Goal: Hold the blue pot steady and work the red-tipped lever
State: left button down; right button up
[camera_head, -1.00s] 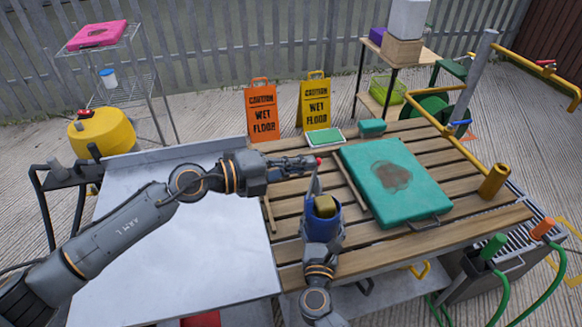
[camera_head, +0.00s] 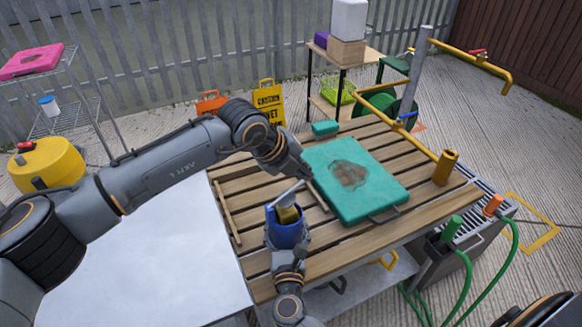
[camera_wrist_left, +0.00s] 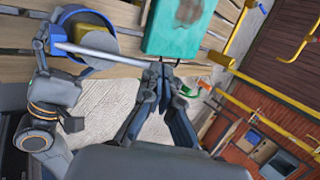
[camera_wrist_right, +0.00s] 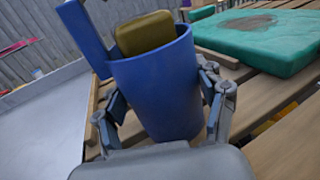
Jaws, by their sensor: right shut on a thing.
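The blue pot (camera_head: 287,235) stands near the slatted table's front edge with a dull yellow block (camera_wrist_right: 146,33) in its mouth. My right gripper (camera_wrist_right: 168,118) is shut around the pot's sides. A grey lever (camera_head: 290,193) rises from the pot and leans to the right, across its mouth. My left gripper (camera_head: 306,177) is at the lever's far end, its fingers close together. In the left wrist view the lever (camera_wrist_left: 100,54) runs up to the fingertips (camera_wrist_left: 160,78); its red tip is hidden there, and I cannot tell whether the fingers grip it.
A teal case (camera_head: 355,180) with a brown stain lies just right of the pot. A wooden stick (camera_head: 228,212) lies on the slats to the left. A yellow pipe (camera_head: 395,128) and a yellow cylinder (camera_head: 445,168) stand at the right. A pale metal tabletop (camera_head: 150,250) is at left.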

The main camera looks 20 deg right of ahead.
pick_arm(q)
jog(key=s+x, duration=0.1)
jog(key=x, duration=0.5)
jog(key=shift+f, duration=0.4)
jog(key=shift+d+f, duration=0.1)
dwell(0.4)
notch_tip(320, 180, up, 14)
jog(key=s, duration=0.2)
dwell(0.5)
pick_arm(e)
jog(key=o, duration=1.8)
jog(key=shift+s, duration=0.1)
